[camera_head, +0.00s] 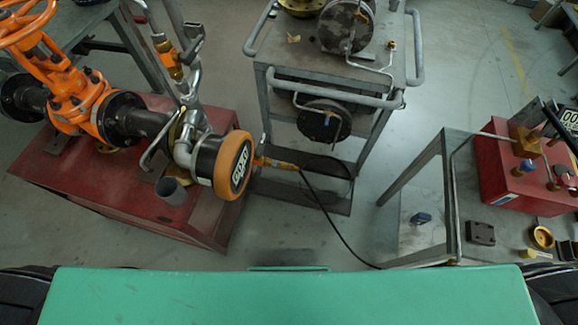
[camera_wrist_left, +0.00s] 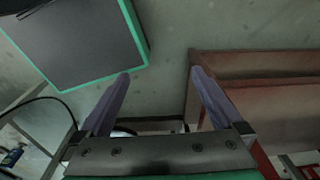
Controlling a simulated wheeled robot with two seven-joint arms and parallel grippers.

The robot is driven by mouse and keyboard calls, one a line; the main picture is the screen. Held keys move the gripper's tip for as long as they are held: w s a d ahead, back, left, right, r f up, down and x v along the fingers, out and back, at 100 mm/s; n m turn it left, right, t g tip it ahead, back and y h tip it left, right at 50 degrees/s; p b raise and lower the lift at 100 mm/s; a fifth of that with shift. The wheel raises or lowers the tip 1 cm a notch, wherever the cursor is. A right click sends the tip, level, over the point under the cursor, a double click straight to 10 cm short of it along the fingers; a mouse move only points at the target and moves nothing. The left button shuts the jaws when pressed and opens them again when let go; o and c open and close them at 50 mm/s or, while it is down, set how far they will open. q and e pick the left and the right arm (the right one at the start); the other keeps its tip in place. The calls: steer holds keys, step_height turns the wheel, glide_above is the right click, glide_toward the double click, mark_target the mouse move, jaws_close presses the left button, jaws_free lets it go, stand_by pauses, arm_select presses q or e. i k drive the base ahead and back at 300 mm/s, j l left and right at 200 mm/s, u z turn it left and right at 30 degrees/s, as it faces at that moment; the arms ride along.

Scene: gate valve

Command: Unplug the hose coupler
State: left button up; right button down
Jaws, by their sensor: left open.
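The hose coupler (camera_head: 277,163), a small brass and orange fitting, sits at the right side of the round gauge (camera_head: 232,166) with its orange rim. A black hose (camera_head: 325,212) runs from it down to the right toward the side table. It appears joined to the fitting behind the gauge. My left gripper (camera_wrist_left: 160,76) shows in the left wrist view with its two purple-grey fingers apart and nothing between them. Neither gripper shows in the head view. The coupler cannot be made out in the left wrist view.
The orange gate valve (camera_head: 78,95) and gauge stand on a red base (camera_head: 110,180). A grey cart (camera_head: 262,95) stands behind. A grey table (camera_head: 425,245) at right carries a red box (camera_head: 505,165) and small parts. In the left wrist view a red structure (camera_wrist_left: 250,65) lies right.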

mark_target(284, 165)
steer(key=k+l+z, duration=0.25)
steer(key=l, duration=0.45)
steer(key=l+z, duration=0.25)
steer(key=l, duration=0.45)
